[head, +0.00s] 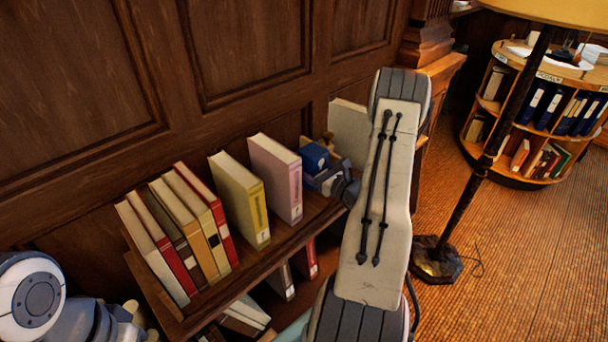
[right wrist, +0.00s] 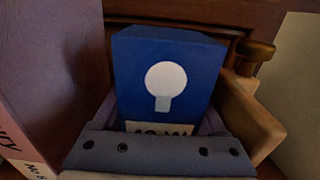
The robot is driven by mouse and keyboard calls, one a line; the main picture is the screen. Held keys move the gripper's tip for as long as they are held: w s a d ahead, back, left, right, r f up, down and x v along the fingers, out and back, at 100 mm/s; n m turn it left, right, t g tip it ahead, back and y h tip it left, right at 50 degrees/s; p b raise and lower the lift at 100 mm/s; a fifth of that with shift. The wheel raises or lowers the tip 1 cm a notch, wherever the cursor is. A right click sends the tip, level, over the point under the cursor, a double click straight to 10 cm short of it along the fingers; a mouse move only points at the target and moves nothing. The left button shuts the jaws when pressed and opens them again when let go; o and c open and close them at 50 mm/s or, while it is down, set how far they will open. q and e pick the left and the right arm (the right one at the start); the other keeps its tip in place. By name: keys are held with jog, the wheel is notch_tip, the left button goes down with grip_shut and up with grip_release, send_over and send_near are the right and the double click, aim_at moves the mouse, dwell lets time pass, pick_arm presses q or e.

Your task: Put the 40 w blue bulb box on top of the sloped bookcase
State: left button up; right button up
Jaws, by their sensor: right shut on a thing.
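The blue bulb box (head: 315,157) is held by my right gripper (head: 326,172) at the far end of the sloped bookcase's top (head: 277,243). In the right wrist view the box (right wrist: 194,65) shows a white bulb picture and a partly hidden label. The right gripper is shut on the box. Whether the box touches the shelf board is unclear. My left arm is at the lower left corner, with part of what looks like its left gripper (head: 95,322); its fingers are not clear.
Several upright books stand on the bookcase top, with a pink one (head: 276,178) nearest the box. A pale book (head: 348,132) and a brown wooden object (right wrist: 245,105) are beyond it. A floor lamp (head: 470,200) and round bookcase (head: 545,110) stand right.

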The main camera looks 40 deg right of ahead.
jog(key=shift+f+p, duration=0.45)
jog(key=shift+f, duration=2)
jog(key=shift+f, duration=0.2)
jog(key=o, duration=1.1)
jog(key=shift+r, duration=0.1)
jog(key=shift+r, duration=0.1)
